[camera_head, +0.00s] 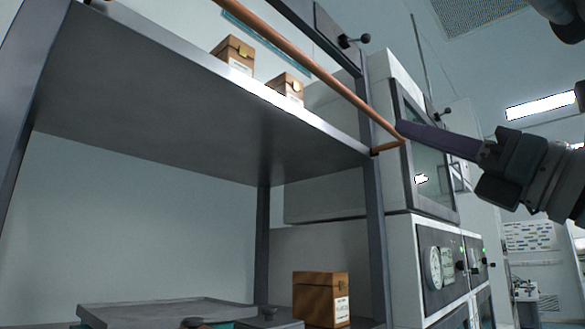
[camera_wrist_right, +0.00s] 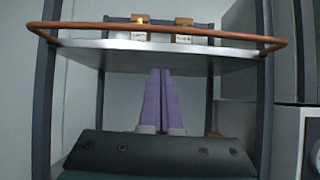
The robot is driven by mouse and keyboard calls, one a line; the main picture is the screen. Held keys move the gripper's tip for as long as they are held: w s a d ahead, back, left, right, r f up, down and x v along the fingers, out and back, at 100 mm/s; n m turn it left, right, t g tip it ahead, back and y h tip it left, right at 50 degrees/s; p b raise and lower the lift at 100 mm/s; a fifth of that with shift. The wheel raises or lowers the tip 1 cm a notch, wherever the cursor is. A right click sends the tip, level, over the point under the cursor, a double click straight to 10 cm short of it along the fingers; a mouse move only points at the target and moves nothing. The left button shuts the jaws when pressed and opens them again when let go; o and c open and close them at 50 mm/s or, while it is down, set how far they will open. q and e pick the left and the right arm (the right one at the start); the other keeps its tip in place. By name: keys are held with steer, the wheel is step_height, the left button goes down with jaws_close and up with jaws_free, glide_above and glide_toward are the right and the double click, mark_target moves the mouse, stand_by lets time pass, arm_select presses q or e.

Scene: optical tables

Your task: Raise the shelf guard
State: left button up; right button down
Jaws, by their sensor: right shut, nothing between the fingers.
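The shelf guard is a copper-coloured bar (camera_head: 318,69) along the front of the upper shelf (camera_head: 180,110), standing above the shelf's front edge. In the right wrist view the guard (camera_wrist_right: 100,27) spans the whole shelf front, with its ends bent back to the posts. My right gripper (camera_head: 402,130) is shut and empty, its purple fingers pointing left by the guard's right end in the head view. I cannot tell whether they touch. In the right wrist view the fingers (camera_wrist_right: 155,72) point toward the shelf front, below the guard. My left gripper is not in view.
Two small brown boxes (camera_head: 233,54) (camera_head: 287,85) stand on the upper shelf behind the guard. Another brown box (camera_head: 320,298) and a grey tray (camera_head: 165,312) are on the lower level. A white cabinet with gauges (camera_head: 440,265) stands right of the shelf.

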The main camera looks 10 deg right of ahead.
mark_target(346, 93)
steer(key=shift+w+a+n, duration=0.1)
steer(key=shift+n, duration=0.2)
steer(key=shift+f, duration=0.1)
steer(key=p+x, duration=0.3)
steer(key=x, duration=0.1)
steer(key=s+r+p+x, duration=0.1)
steer(key=p+x, duration=0.2)
steer(key=x, duration=0.1)
steer(key=r+p+x, duration=0.1)
steer(key=p+x, duration=0.2)
steer(key=x, duration=0.2)
steer(key=shift+s+d, duration=0.2)
steer(key=shift+d, duration=0.2)
